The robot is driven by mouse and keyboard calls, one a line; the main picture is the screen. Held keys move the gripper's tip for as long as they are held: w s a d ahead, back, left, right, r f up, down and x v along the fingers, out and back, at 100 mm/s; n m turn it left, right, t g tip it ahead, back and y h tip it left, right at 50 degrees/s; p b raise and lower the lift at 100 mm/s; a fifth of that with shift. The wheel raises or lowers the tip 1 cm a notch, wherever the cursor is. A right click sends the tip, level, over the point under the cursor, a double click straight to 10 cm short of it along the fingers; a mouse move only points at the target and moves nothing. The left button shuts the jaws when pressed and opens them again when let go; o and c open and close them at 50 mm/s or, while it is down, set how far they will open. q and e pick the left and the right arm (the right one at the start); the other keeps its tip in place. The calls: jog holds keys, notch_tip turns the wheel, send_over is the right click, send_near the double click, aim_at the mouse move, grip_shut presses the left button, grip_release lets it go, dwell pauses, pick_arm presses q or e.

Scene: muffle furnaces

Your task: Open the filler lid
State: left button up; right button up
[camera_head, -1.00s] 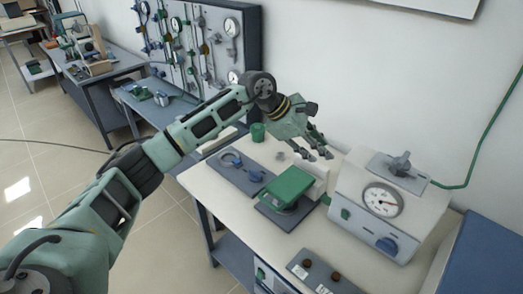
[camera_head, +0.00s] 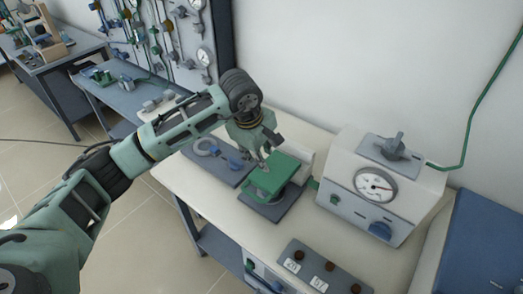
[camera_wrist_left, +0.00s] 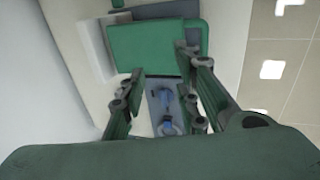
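The filler lid looks like the flat green plate (camera_head: 279,172) on a small device standing on a dark base plate (camera_head: 273,208) on the white bench. It is down and roughly level. In the left wrist view the green lid (camera_wrist_left: 146,42) lies just beyond the fingertips. My left gripper (camera_head: 263,162) points down at the lid's left rear edge. Its two fingers (camera_wrist_left: 160,68) are spread apart with nothing between them. I cannot tell whether a fingertip touches the lid. My right gripper is in neither view.
A white box with a dial gauge (camera_head: 374,186) and blue knob stands to the right. A grey plate with a ring and blue part (camera_head: 215,155) lies left of the lid. A panel with brown knobs (camera_head: 318,268) is at the front. The wall is close behind.

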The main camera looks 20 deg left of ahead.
pick_arm(q)
jog(key=shift+d+f, duration=0.15)
jog(key=c, duration=0.4)
grip_shut()
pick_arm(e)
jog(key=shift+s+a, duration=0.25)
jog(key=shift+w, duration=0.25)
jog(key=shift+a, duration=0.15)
